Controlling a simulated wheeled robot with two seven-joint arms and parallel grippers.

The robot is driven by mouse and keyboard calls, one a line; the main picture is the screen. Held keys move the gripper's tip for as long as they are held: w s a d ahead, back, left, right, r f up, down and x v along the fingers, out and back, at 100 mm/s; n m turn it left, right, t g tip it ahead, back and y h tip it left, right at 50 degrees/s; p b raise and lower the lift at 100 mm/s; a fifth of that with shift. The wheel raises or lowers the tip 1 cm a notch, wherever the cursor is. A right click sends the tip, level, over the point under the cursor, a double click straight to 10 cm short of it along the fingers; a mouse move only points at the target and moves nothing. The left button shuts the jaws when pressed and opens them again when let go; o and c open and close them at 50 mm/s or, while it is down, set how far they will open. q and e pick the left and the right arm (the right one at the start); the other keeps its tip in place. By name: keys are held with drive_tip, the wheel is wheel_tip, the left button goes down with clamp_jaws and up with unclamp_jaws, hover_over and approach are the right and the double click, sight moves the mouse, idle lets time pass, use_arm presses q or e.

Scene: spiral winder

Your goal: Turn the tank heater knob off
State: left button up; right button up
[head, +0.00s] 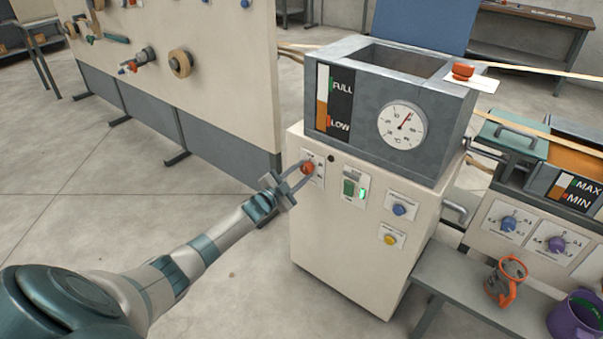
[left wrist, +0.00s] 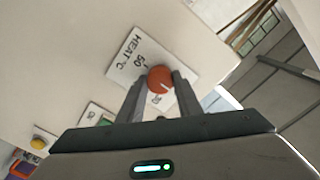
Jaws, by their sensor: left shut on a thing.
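The tank heater knob (head: 307,168) is a small orange-red dial on the upper left of the cream cabinet front, below the grey tank (head: 366,150). In the left wrist view the knob (left wrist: 160,78) sits on a white plate (left wrist: 129,62) marked HEAT °C, with a pale pointer line on its face. My left gripper (head: 303,172) reaches it from the left, its two fingers on either side of the knob and shut on it. Part of the plate is hidden behind the fingers. My right gripper is not in view.
Right of the knob are a green switch (head: 349,187), a blue button (head: 399,210) and a yellow button (head: 390,239). A round dial gauge (head: 402,125) is on the tank. A tool board (head: 190,70) stands behind on the left. The floor at left is clear.

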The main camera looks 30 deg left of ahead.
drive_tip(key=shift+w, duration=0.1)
use_arm(q)
drive_tip(key=o, duration=1)
drive_tip(key=shift+a, duration=0.1)
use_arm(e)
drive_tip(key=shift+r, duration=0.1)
use_arm(q)
drive_tip(key=shift+o, duration=0.2)
drive_tip(key=shift+s, duration=0.1)
drive_tip(key=shift+s+f, duration=0.1)
drive_tip(key=shift+s, duration=0.3)
drive_tip(key=s+a, duration=0.1)
drive_tip(key=s, duration=1.5)
drive_tip(key=shift+s+a, duration=0.15)
drive_tip(key=shift+s, duration=0.05)
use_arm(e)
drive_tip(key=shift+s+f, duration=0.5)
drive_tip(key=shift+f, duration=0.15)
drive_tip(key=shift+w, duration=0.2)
